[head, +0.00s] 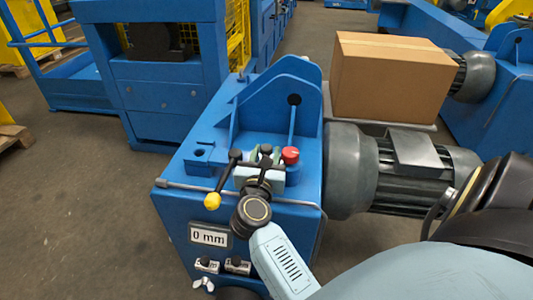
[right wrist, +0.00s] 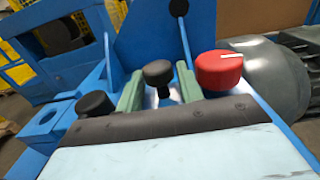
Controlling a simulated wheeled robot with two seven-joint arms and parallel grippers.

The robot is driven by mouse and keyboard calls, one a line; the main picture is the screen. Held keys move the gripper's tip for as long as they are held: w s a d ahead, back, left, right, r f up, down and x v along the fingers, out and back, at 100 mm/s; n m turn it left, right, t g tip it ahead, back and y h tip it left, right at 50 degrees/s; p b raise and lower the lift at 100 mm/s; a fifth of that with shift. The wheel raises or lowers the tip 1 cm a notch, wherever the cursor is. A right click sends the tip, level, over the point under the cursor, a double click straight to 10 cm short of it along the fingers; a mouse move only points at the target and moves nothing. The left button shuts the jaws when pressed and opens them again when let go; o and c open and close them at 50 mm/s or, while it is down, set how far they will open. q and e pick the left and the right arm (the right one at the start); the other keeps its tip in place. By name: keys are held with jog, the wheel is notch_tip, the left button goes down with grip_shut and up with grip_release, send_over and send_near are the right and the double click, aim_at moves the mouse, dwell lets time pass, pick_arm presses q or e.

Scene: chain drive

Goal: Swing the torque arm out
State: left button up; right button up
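A slim blue bar (head: 292,124), which may be the torque arm, runs down from a black pivot on the upright blue plate of the machine. It also shows in the right wrist view (right wrist: 186,40); its lower end is hidden. My right gripper (head: 267,158) is over the machine's top, in front of the bar. In the right wrist view its green fingers (right wrist: 160,88) stand apart on either side of a black knob (right wrist: 158,72), with gaps showing. A red knob (head: 290,155) with a white mark is just right of the fingers. My left gripper is out of view.
A lever with a yellow ball (head: 212,201) is left of my right gripper. A "0 mm" display (head: 209,235) is on the front face. A grey motor (head: 370,170) and a cardboard box (head: 390,80) are at the right.

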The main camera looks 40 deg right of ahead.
jog(key=shift+w+d, duration=0.25)
jog(key=shift+d, duration=0.1)
jog(key=shift+c, duration=0.5)
grip_shut()
